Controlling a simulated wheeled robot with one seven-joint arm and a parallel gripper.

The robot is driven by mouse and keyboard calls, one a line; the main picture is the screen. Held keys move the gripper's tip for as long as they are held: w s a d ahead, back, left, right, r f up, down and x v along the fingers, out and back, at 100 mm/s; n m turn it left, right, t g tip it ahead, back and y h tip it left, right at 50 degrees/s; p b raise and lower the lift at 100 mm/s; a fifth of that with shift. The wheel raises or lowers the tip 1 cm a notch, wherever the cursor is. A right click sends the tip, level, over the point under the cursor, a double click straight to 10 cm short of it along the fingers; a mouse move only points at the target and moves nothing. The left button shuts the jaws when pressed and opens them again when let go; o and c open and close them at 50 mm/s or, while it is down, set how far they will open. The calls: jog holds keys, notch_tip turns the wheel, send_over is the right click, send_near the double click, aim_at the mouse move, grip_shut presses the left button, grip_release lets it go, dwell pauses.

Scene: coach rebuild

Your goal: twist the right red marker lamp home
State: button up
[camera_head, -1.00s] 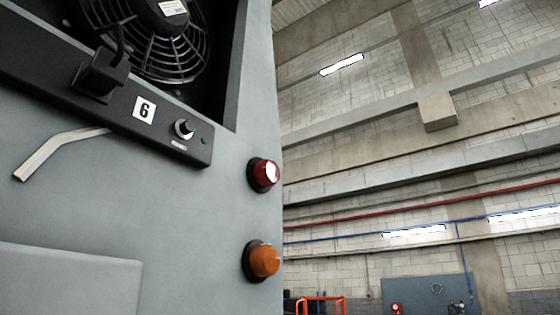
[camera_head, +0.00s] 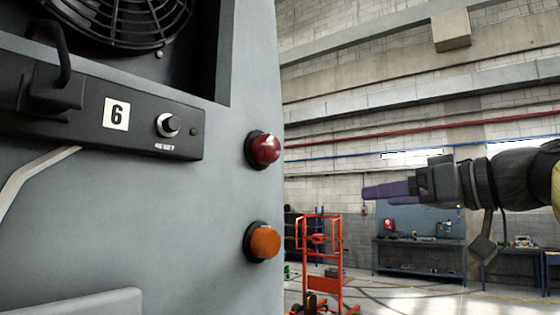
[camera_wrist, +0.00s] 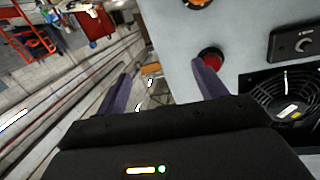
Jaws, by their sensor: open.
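The red marker lamp (camera_head: 264,150) sits in a black round base on the grey coach panel, near its right edge. It also shows in the wrist view (camera_wrist: 211,54), partly hidden behind one of my fingers. An amber lamp (camera_head: 263,242) is mounted below it. My gripper (camera_head: 385,191) is to the right of the lamp in the head view, apart from the panel, its purple fingers pointing left towards the coach. In the wrist view my gripper (camera_wrist: 160,82) shows its two purple fingers spread wide with nothing between them.
A black control strip (camera_head: 130,115) with a "6" label and a knob (camera_head: 168,125) lies left of the lamp, under a fan (camera_head: 125,20). A red-orange frame (camera_head: 320,250) and a workbench (camera_head: 420,245) stand far behind. The space between gripper and lamp looks clear.

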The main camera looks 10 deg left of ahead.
aim_at(275, 148)
jog(key=s+a+r+n+g+y+p, duration=0.1)
jog(key=s+a+r+n+g+y, duration=0.1)
jog(key=s+r+n, duration=0.3)
notch_tip(275, 148, up, 3)
jog(key=shift+s+r, duration=0.1)
jog(key=shift+s, duration=0.9)
jog(key=shift+a, duration=0.15)
jog(key=p+x, duration=0.2)
jog(key=x, duration=0.3)
jog(key=p+x, duration=0.2)
jog(key=x, duration=0.4)
jog(key=p+x, duration=0.2)
jog(key=x, duration=0.3)
jog(key=shift+a+r, duration=0.25)
jog(key=shift+w+a+f, duration=0.15)
jog(key=shift+w+a, duration=0.1)
jog(key=shift+a, duration=0.15)
jog(key=shift+d, duration=0.1)
jog(key=shift+c, duration=0.4)
